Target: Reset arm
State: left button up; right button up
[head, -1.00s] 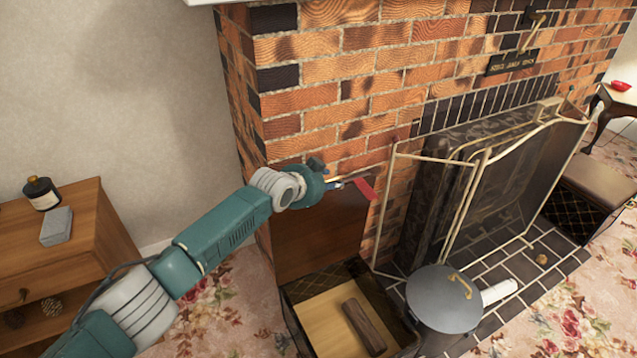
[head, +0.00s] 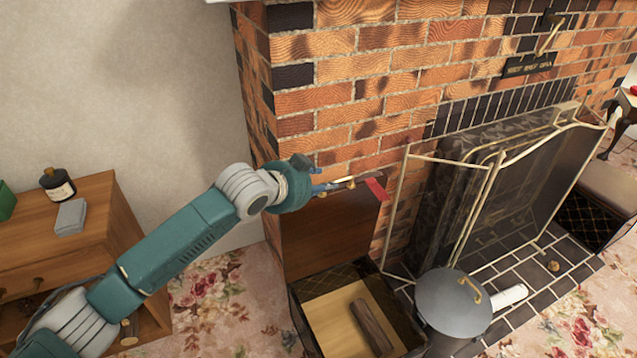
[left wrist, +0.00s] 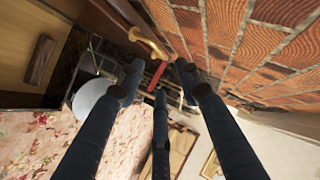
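My left gripper (head: 326,187) is beside the top edge of the raised wooden lid (head: 325,232) of a storage box (head: 413,338), near the brick wall. In the left wrist view its dark fingers (left wrist: 160,85) are spread open with nothing gripped. A brass handle (head: 345,182) on the lid's edge lies just beyond the fingertips; it also shows in the left wrist view (left wrist: 147,42). A red strip (head: 376,188) hangs at the lid's far corner. The box stands open with a dark wood block (head: 372,326) inside. My right gripper is not in view.
The brick fireplace wall (head: 400,75) is close behind the lid. A brass-framed fire screen (head: 470,200) and a grey lidded bucket (head: 452,303) stand to the right. A wooden cabinet (head: 105,200) with a dark bottle (head: 57,186) is left. Patterned carpet (head: 215,300) lies between.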

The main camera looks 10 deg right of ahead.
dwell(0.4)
